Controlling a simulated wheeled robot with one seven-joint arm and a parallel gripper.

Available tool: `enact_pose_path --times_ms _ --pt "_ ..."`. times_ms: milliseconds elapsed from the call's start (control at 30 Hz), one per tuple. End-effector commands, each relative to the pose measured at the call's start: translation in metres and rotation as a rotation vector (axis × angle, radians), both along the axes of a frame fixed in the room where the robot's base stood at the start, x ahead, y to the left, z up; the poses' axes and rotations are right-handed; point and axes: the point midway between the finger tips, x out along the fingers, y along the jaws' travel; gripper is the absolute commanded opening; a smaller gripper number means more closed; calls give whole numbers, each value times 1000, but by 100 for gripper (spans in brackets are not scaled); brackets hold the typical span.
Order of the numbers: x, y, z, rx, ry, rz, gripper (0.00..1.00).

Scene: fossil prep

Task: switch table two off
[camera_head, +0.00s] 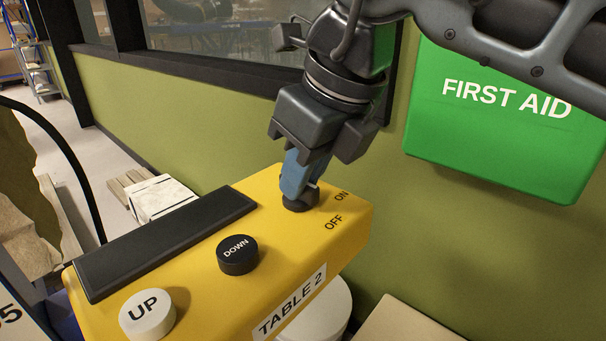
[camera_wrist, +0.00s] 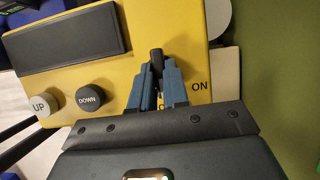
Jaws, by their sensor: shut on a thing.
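The yellow control box (camera_head: 325,250) carries a "TABLE 2" label (camera_head: 290,300) on its front side. Its black rotary switch knob (camera_head: 300,203) sits at the right end, beside the printed words "ON" and "OFF" (camera_head: 333,222). My gripper (camera_head: 298,182) points down over the knob, its blue fingers closed on it. In the wrist view the knob (camera_wrist: 157,60) shows between the two fingers (camera_wrist: 157,82). "ON" (camera_wrist: 200,86) is clear there, while "OFF" is mostly hidden behind the fingers. Which word the knob points to I cannot tell.
On the same box are a black "DOWN" button (camera_head: 238,255), a white "UP" button (camera_head: 147,314) and a long black pad (camera_head: 165,243). A green first aid box (camera_head: 505,120) hangs on the green wall to the right, close to my arm.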

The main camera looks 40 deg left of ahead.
Motion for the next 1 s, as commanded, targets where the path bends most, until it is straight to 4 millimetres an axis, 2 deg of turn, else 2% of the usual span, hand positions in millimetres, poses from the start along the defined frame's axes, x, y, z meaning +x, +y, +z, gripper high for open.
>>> enact_pose_path --times_ms 400,433,700,1000 --pt "1 0 1 2 -1 -11 0" --pt "1 0 1 2 -1 -11 16" --pt "0 0 1 1 0 -10 40" --pt "0 -2 5 1 -1 -9 40"
